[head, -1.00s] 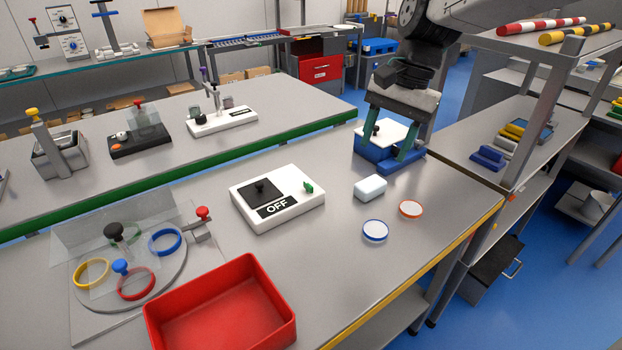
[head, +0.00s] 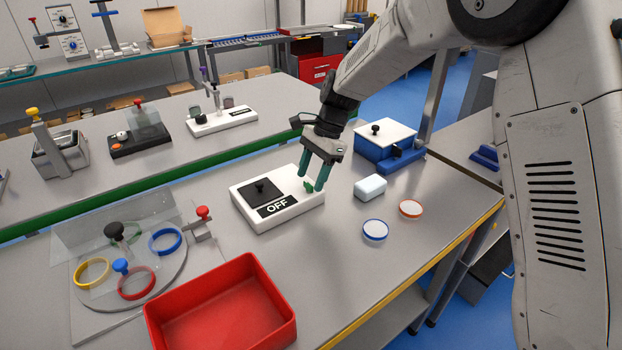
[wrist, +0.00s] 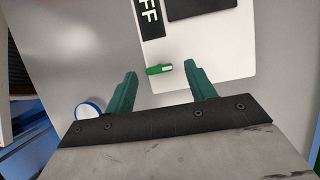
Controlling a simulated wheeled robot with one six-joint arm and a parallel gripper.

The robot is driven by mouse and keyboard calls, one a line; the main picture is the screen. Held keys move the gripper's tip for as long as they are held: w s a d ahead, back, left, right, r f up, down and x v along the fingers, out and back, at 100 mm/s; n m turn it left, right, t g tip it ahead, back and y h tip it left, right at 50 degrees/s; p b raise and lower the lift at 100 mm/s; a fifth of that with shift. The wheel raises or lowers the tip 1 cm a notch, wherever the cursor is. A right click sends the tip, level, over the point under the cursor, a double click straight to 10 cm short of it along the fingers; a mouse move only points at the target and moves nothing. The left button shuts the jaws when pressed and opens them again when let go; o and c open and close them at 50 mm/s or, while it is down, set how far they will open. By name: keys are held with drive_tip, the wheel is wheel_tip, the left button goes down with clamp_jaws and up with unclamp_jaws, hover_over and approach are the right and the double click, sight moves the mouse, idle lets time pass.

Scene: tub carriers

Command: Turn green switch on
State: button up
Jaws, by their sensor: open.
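The green switch (head: 309,186) is a small lever on the right part of a white box (head: 294,217). The box carries a black "OFF" label (head: 277,205) and a black plate with a knob (head: 262,190). My gripper (head: 312,184) is open, with its green fingers pointing down right above and around the switch.
A white block (head: 370,187), a blue-rimmed disc (head: 375,230) and an orange-rimmed disc (head: 411,208) lie to the right. A blue box with a white lid (head: 372,148) stands behind. A red tub (head: 220,310) and a clear-guarded turntable (head: 128,270) are in front and left.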

drive_tip(key=shift+x, duration=0.8)
drive_tip(key=c, duration=1)
